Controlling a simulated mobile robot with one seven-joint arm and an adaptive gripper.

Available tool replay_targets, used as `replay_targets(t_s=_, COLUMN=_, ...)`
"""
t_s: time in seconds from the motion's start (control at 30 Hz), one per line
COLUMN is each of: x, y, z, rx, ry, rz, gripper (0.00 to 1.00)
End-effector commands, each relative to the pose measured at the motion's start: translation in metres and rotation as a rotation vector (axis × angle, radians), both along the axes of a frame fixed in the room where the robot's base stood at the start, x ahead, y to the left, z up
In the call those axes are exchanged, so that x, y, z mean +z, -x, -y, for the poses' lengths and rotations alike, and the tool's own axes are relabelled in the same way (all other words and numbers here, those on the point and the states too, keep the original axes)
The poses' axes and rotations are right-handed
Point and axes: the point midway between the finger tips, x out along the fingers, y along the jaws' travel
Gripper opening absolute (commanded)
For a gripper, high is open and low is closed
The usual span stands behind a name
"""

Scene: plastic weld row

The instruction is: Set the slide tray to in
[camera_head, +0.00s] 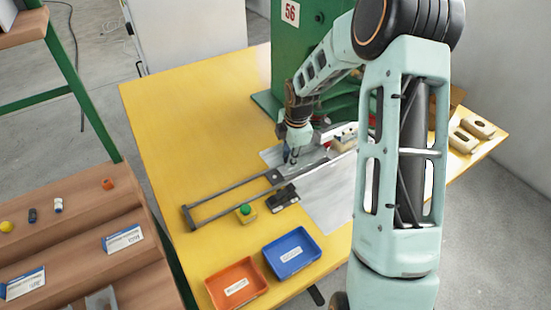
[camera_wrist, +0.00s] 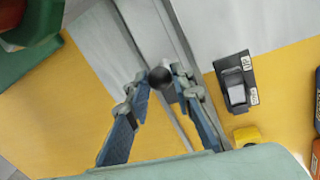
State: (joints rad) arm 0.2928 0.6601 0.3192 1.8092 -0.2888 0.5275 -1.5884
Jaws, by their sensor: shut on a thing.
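The slide tray (camera_head: 312,158) is a grey plate at the machine end of two long grey rails (camera_head: 228,205) on the yellow table. Its black ball knob (camera_wrist: 161,76) sits between my fingertips in the wrist view. My gripper (camera_head: 291,157) is shut on this knob; it also shows in the wrist view (camera_wrist: 165,84). The rails to the left of my gripper are bare. In the head view, my gripper hides the knob and my arm hides the area to the right of the tray.
A black rocker switch (camera_head: 284,195) and a yellow box with a green button (camera_head: 245,212) stand beside the rails. Orange (camera_head: 236,283) and blue (camera_head: 291,252) bins lie in front. The green machine (camera_head: 290,60) stands behind. The yellow table's left part is clear.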

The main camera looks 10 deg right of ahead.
Motion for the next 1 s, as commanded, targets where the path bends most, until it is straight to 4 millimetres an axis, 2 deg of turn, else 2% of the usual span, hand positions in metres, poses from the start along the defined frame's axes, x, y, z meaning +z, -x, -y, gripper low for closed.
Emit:
replay_targets(t_s=0.33, x=0.001, y=-0.004, z=0.007, rx=-0.002, ry=0.005, rz=0.006, gripper=0.00)
replay_targets(t_s=0.37, x=0.001, y=-0.004, z=0.007, rx=-0.002, ry=0.004, rz=0.007, gripper=0.23)
replay_targets(t_s=0.5, x=0.001, y=-0.003, z=0.006, rx=-0.002, ry=0.004, rz=0.006, gripper=0.39)
replay_targets(t_s=0.83, x=0.003, y=-0.002, z=0.005, rx=-0.001, ry=0.002, rz=0.004, gripper=0.39)
replay_targets(t_s=1.0, x=0.023, y=0.001, z=0.006, rx=-0.002, ry=0.003, rz=0.006, gripper=0.39)
